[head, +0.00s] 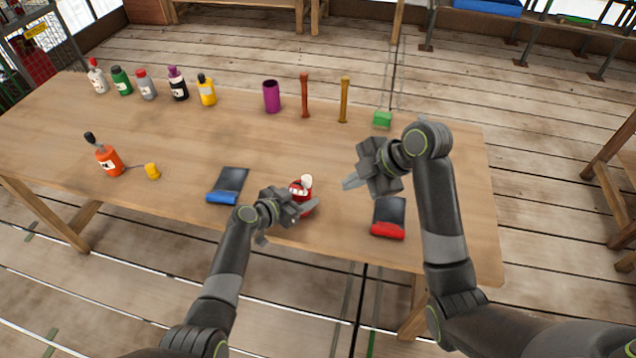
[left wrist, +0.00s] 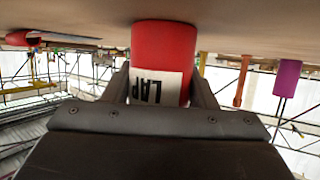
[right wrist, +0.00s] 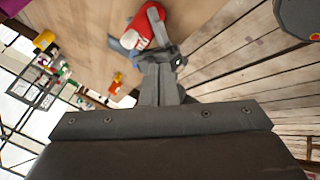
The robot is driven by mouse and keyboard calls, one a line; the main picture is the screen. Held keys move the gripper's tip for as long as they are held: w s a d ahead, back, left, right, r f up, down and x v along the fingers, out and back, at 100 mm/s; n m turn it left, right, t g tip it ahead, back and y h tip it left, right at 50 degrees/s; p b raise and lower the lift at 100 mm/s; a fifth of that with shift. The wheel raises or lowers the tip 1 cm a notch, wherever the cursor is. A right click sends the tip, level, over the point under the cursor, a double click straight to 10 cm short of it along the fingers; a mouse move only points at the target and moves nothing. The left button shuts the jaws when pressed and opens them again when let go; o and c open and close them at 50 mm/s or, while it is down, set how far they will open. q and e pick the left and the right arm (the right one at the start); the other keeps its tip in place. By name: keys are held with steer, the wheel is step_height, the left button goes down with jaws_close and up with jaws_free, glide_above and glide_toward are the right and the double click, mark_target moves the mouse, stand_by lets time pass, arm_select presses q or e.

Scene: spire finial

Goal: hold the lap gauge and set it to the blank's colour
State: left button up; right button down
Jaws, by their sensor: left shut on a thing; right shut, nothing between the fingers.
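The lap gauge (head: 300,192) is a red body with a white top and a white label band, just above or on the table near its front edge. In the left wrist view the red gauge (left wrist: 164,48) shows a label reading "LAP" between the fingers. My left gripper (head: 308,205) is shut on it. In the right wrist view the gauge (right wrist: 150,22) lies beyond the fingers. My right gripper (head: 350,183) is shut and empty, to the right of the gauge and apart from it. I cannot tell which thing is the blank.
Several bottles (head: 146,84) stand back left.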

mark_target(307, 181)
steer(key=shift+w+a+f, duration=1.05)
steer(key=shift+a+f, duration=0.1)
steer(key=shift+f, duration=0.1)
steer(key=shift+w+a+f, duration=1)
steer(key=shift+a+f, duration=0.1)
steer(key=shift+f, duration=0.2)
steer(key=shift+w+a+f, duration=1.05)
steer(key=shift+a+f, duration=0.1)
steer(key=shift+f, duration=0.1)
steer(key=shift+a, duration=0.1)
